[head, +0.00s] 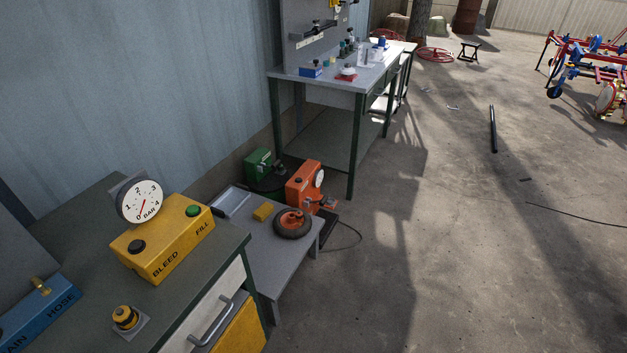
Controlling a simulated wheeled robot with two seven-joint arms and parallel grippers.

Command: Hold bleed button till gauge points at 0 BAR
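A yellow control box (172,247) stands on the dark bench top at the left. The black bleed button (137,246) is on its top, above the word BLEED. A green button (193,210) is on the same box, above FILL. A round white gauge (148,196) marked 0 to 3 BAR stands behind the box. Its small red needle slants from the dial middle down and left toward the 0 mark; the exact reading is too small to be sure. Neither gripper is in view, and nothing touches the buttons.
A blue box (45,315) and a yellow-black knob (125,317) sit on the same bench. A low grey table (265,260) with a small wheel (292,223) stands beyond it, beside an orange machine (303,183). The concrete floor at right is mostly open.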

